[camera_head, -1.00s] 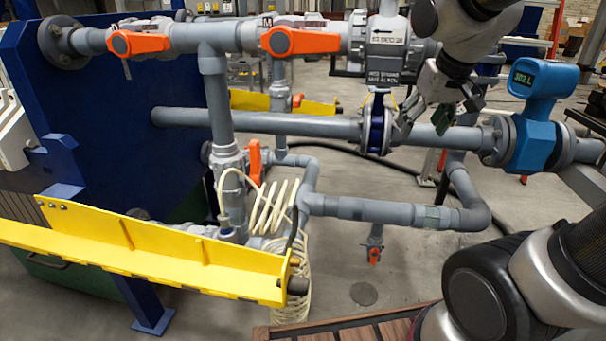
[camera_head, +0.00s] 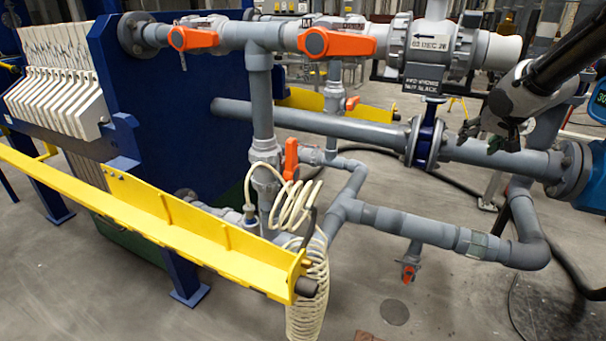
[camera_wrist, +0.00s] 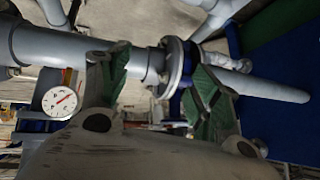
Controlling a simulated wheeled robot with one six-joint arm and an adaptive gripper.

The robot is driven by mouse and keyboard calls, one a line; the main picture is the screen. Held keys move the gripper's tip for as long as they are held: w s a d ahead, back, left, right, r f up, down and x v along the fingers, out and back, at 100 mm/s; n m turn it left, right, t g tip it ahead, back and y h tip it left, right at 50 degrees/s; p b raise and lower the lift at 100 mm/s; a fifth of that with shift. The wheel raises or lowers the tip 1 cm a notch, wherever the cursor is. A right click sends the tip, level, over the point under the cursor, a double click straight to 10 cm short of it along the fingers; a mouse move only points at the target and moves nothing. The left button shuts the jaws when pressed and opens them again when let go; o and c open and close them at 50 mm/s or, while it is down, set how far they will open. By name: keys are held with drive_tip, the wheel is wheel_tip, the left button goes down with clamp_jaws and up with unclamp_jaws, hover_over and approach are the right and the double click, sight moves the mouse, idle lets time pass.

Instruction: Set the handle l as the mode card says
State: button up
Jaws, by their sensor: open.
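Several orange valve handles show in the head view. One lies along the top pipe at the left (camera_head: 192,38), and a larger one lies along it further right (camera_head: 335,43). Another stands upright on the lower pipework (camera_head: 291,158). The letters by the top handles are too small to read surely, so I cannot tell which is handle l. No mode card can be made out. My gripper (camera_head: 482,138) is open and empty at the right, in front of the grey middle pipe and apart from the orange handles. Its spread green-padded fingers also show in the wrist view (camera_wrist: 160,85).
A blue filter press plate (camera_head: 160,110) stands at the left, with a yellow rail (camera_head: 200,240) in front. A coiled cream hose (camera_head: 308,290) hangs by the rail's end. A blue flange valve (camera_head: 427,140) sits left of my gripper. The wrist view shows a round gauge (camera_wrist: 61,101).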

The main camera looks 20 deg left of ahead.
sight(295, 158)
drive_tip(key=w+a+f+y, duration=0.2)
drive_tip(key=a+f+y, duration=0.15)
drive_tip(key=a, duration=0.55)
drive_tip(key=w+a+f+y, duration=0.25)
drive_tip(key=a+f, duration=0.25)
drive_tip(key=a, duration=0.4)
drive_tip(key=w+a+f+y, duration=0.3)
drive_tip(key=a+f, duration=0.1)
drive_tip(key=a, duration=0.5)
drive_tip(key=s+a+f+m+g+y, duration=0.1)
drive_tip(key=s+a+f+g+y, duration=0.2)
drive_tip(key=s+a, duration=0.3)
drive_tip(key=s+a+f+m+g+y, duration=0.1)
drive_tip(key=s+a+f+g+y, duration=0.15)
drive_tip(key=a, duration=0.55)
drive_tip(key=s+r+n+y, duration=0.1)
drive_tip(key=s+r+n, duration=0.65)
drive_tip(key=n, duration=1.15)
drive_tip(key=shift+g, duration=0.35)
drive_tip(key=a, duration=0.5)
drive_tip(key=w+a, duration=0.1)
drive_tip(key=a, duration=0.2)
drive_tip(key=shift+f, duration=0.2)
drive_tip(key=shift+c, duration=0.3)
